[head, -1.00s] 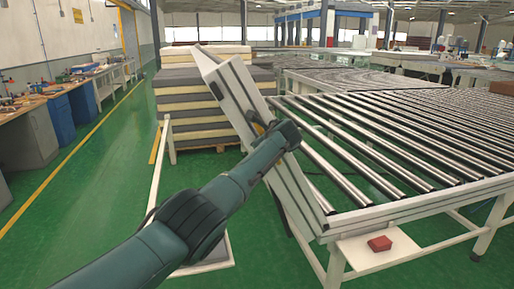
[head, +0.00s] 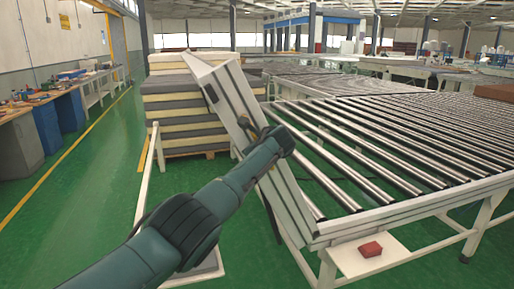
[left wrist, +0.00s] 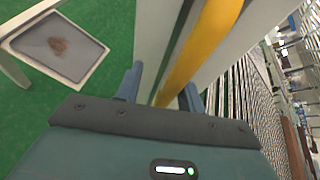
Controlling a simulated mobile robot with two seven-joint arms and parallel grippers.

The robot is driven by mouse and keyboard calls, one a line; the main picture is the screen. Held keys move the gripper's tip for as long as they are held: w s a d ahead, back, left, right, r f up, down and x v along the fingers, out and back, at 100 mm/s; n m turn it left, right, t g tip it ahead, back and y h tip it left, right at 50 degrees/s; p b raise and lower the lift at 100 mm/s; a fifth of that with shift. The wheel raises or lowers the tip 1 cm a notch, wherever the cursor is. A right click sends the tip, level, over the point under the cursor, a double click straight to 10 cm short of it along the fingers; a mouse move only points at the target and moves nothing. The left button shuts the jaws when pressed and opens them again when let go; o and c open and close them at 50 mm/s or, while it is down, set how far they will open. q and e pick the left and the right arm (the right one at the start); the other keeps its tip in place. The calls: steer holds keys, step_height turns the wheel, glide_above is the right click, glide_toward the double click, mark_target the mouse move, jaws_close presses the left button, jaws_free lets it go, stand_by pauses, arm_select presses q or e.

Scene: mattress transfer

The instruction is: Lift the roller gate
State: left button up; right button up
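The roller gate (head: 240,120) is the pale framed panel at the left end of the roller table (head: 410,215). It stands tilted, its top leaning left. My left gripper (head: 268,138) is at the gate's right side; its fingers are hard to make out in the head view. In the left wrist view, my left gripper (left wrist: 162,85) has its fingers apart. A yellow bar (left wrist: 205,45) on the gate runs between them, close to the right finger, with a gap by the left finger. My right gripper is not in view.
A mattress stack (head: 180,110) stands behind the gate. A low white frame (head: 143,185) is on the floor left of it. A red block (head: 370,249) sits on the table's corner shelf. Workbenches (head: 60,115) line the left wall. Green floor between is clear.

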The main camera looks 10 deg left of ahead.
arm_select(q)
steer(key=shift+w+d+r, duration=0.1)
stand_by(0.5)
steer(key=b+v, duration=0.3)
steer(key=v, duration=1)
steer(key=shift+d, duration=0.2)
steer(key=s+d+f+n+h, duration=0.1)
steer(key=s+f+n+h, duration=0.15)
steer(key=f, duration=0.85)
steer(key=s+f+n+g+h, duration=0.15)
steer(key=s+f, duration=0.25)
steer(key=f, duration=0.7)
steer(key=s+d+f+n+t+h, duration=0.1)
steer(key=s+f+n+h, duration=0.25)
steer(key=f, duration=0.75)
steer(key=s+a+f+n+h, duration=0.1)
steer(key=s+f+n, duration=0.4)
steer(key=s+f, duration=0.55)
steer(key=s+a+f+n+h, duration=0.1)
steer(key=s+a+n, duration=0.2)
steer(key=s+n, duration=0.5)
steer(key=s, duration=1)
steer(key=shift+s+a, duration=0.2)
steer(key=shift+s, duration=0.1)
